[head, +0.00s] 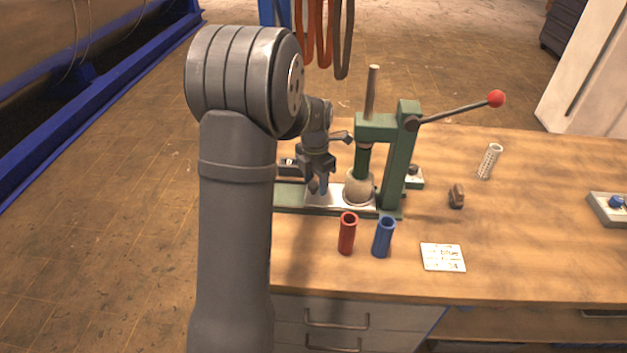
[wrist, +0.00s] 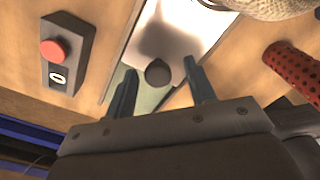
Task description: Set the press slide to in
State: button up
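The green press (head: 400,150) stands on the bench, with a red-tipped lever reaching up to the right. Its pale metal slide plate (head: 326,197) lies on the green base; the plate also shows in the wrist view (wrist: 185,25). A beige rounded piece (head: 359,187) sits at the plate's right end, under the ram. A dark round knob (wrist: 158,73) is at the plate's near end in the wrist view. My gripper (wrist: 160,82) is open, with its fingers apart on either side of the knob. I see gaps on both sides. In the head view my gripper (head: 317,180) is over the plate's left part.
A box with a red button (wrist: 54,50) lies left of the fingers in the wrist view. A red tube (head: 347,234) and a blue tube (head: 383,238) stand before the press. A card (head: 442,257), brown piece (head: 456,196) and mesh cylinder (head: 489,162) are to the right.

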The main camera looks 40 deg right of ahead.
notch_tip(320, 180, up, 17)
jog(key=shift+r, duration=0.2)
dwell(0.5)
dwell(0.4)
notch_tip(320, 180, down, 18)
jog(key=shift+a+r, duration=0.15)
jog(key=shift+r, duration=0.05)
jog(key=shift+w, duration=0.1)
